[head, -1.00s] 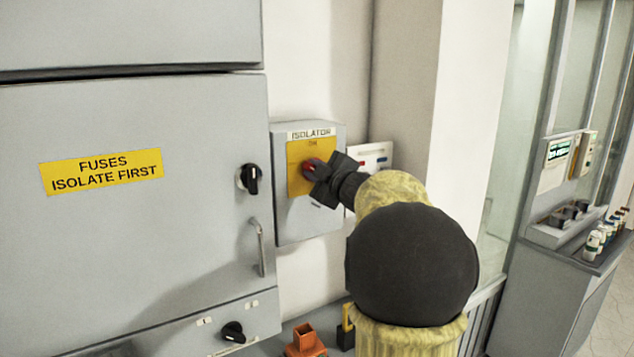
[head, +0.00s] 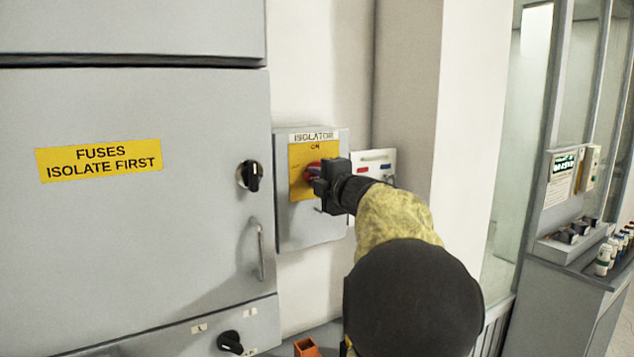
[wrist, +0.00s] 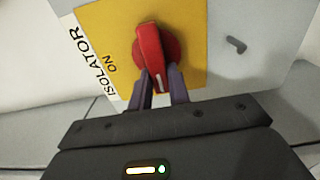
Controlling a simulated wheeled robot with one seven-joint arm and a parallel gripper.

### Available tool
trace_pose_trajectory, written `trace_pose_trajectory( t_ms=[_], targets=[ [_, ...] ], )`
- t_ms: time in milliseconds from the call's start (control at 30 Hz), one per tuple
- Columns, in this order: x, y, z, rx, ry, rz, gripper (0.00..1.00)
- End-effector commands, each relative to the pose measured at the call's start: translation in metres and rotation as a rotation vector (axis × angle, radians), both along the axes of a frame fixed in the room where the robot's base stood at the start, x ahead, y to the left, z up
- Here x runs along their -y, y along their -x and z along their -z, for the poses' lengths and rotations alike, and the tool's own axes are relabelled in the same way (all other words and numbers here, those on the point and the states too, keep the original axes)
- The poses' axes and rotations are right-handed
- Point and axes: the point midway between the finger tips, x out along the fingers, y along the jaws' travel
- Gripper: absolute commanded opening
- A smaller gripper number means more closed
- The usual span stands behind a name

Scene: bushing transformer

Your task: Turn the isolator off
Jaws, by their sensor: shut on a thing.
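The isolator is a grey box (head: 312,232) on the wall with a yellow plate (head: 297,152) marked ON at its top. Its red handle (head: 311,168) is mostly hidden in the head view by my gripper (head: 318,182). In the wrist view the red handle (wrist: 150,48) stands on a round red base, and its white-marked end lies between the dark fingertips of my gripper (wrist: 159,85). That end points toward my gripper, crosswise to the direction of the ON label (wrist: 110,62). My gripper is shut on the handle.
A grey cabinet (head: 90,240) with black knobs and a bar handle (head: 260,250) stands close on the left. An orange part (head: 306,347) lies below.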

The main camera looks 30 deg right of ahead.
Motion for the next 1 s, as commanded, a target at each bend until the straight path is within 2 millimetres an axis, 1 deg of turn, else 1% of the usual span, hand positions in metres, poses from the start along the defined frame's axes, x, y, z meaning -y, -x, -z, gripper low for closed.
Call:
trace_pose_trajectory(
  t_ms=[300, 333, 433, 767, 867, 1000],
  targets=[
    [0.000, 0.000, 0.002, -0.004, 0.006, -0.002, 0.00],
    [0.000, 0.000, 0.002, -0.004, 0.006, -0.002, 0.20],
    [0.000, 0.000, 0.002, -0.004, 0.005, -0.002, 0.40],
    [0.000, 0.001, 0.001, -0.002, 0.004, 0.000, 0.40],
    [0.000, 0.008, 0.001, -0.001, 0.004, 0.000, 0.40],
    [0.001, 0.027, 0.002, 0.000, 0.005, 0.002, 0.40]
  ],
)
